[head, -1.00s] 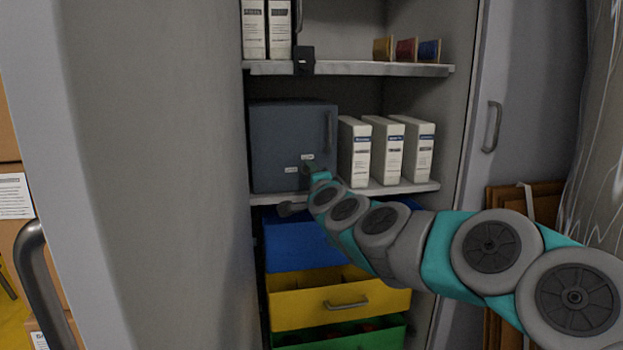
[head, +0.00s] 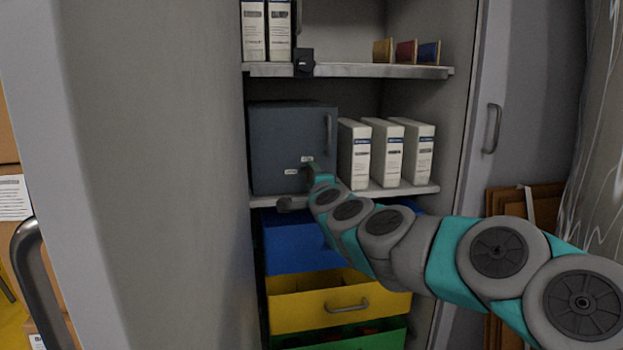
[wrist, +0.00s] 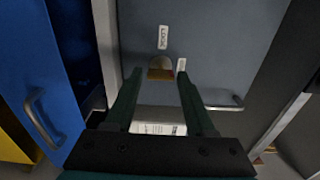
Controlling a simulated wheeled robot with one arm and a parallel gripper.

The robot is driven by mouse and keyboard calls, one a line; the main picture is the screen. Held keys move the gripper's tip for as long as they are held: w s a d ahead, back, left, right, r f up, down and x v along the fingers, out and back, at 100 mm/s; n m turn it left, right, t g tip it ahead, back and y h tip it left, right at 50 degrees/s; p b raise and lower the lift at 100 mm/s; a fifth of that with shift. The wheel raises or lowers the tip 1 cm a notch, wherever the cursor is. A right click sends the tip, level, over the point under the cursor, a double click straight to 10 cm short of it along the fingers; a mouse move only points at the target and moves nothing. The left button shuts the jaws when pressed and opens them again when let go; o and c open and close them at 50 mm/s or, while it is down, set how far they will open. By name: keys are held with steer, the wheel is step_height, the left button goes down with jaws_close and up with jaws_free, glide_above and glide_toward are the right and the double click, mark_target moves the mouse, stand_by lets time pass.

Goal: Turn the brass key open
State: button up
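The dark grey safe box (head: 285,130) stands on the middle shelf, its door shut, with two small white labels low on its front. In the wrist view its door (wrist: 215,35) fills the top middle, with a label reading LOCK (wrist: 163,37). The brass key (wrist: 160,68) sits by the labels; its exact turn angle is hard to tell. My gripper (wrist: 159,77) is open, one finger on each side of the key, with visible gaps. In the head view my gripper (head: 312,170) is at the door's lower right, and the key is not discernible.
White binders (head: 387,152) stand right of the box. Blue, yellow (head: 290,308) and green drawers are below the shelf. The upper shelf (head: 390,71) holds small coloured items. Cabinet doors stand open on both sides.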

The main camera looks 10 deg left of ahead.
steer(key=shift+o, duration=1.2)
steer(key=v, duration=0.8)
steer(key=shift+w, duration=0.1)
